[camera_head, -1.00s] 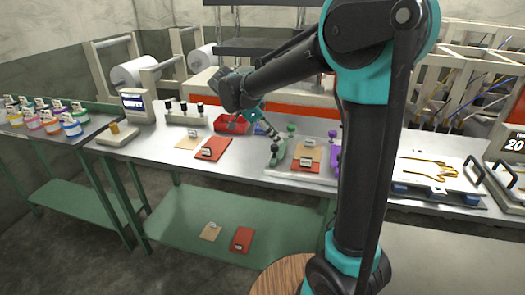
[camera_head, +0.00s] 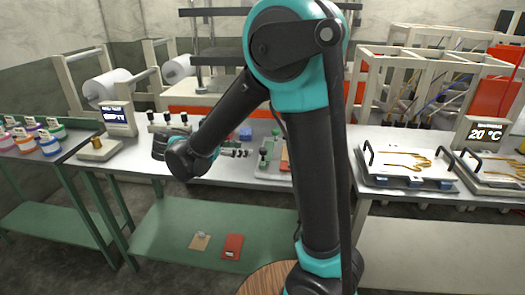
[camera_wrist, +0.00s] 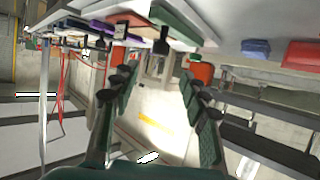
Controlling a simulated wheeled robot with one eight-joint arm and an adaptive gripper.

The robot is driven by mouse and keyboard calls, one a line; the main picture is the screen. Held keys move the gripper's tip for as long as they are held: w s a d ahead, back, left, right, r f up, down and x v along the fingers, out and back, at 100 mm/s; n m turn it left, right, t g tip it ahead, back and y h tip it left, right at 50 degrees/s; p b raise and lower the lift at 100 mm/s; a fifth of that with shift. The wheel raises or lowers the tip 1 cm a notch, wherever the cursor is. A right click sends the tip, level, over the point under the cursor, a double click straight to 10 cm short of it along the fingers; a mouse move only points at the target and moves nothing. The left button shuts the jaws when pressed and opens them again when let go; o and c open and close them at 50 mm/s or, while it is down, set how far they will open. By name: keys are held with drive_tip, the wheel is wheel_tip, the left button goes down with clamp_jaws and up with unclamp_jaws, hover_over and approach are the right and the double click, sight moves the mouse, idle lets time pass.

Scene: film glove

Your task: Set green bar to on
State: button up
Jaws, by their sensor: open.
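The green bar (camera_head: 268,150) lies on the work table with a green knob, and part of it is hidden by my arm. In the wrist view, a green bar (camera_wrist: 185,22) shows at the top on the table, with a dark knob below it. I cannot read the bar's setting.
A blue block (camera_head: 245,133) lies behind my gripper on the table. A purple bar (camera_wrist: 112,32) shows in the wrist view. A display device (camera_head: 117,118) stands at the left.

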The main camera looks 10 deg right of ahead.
sight(262, 150)
drive_tip(key=x, duration=1.1)
drive_tip(key=shift+f, duration=0.1)
clamp_jaws()
